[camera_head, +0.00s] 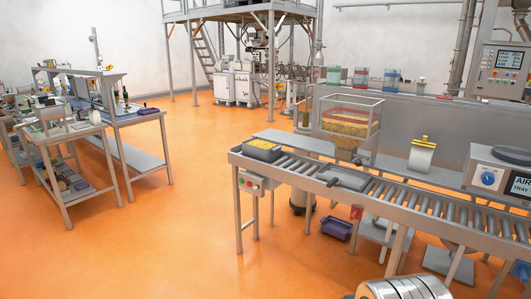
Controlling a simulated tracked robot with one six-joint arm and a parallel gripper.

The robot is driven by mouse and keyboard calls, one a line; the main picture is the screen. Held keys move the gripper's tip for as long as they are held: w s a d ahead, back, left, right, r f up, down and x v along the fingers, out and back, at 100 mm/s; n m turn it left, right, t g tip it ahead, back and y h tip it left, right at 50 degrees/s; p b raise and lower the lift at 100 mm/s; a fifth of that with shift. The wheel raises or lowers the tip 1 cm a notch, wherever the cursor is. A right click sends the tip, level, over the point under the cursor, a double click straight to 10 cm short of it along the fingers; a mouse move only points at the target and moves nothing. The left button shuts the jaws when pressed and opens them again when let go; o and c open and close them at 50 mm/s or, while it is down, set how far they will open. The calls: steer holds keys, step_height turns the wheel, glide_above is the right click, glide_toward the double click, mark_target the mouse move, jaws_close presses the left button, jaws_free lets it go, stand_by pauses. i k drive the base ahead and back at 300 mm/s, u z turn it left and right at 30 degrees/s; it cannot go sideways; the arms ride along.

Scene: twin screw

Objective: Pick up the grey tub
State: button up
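A grey tub (260,157) filled with yellow granules sits upright at the left end of the roller conveyor (430,204). It is small in the picture, and nothing seems to touch it from above. A flatter grey tray (345,178) with a dark handle lies on the rollers to its right. I cannot tell from this view which of the two the task names, but the one with granules looks more like a tub. My gripper is not in view.
A clear hopper (350,118) of yellow granules stands behind the conveyor. A purple crate (337,229) is on the floor beneath. A control box (487,178) stands at right. Workbenches (140,118) stand at left. The orange floor (160,240) between is open.

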mark_target(264, 150)
steer(key=z, duration=0.2)
steer(key=i, duration=3.35)
steer(key=u, duration=1.5)
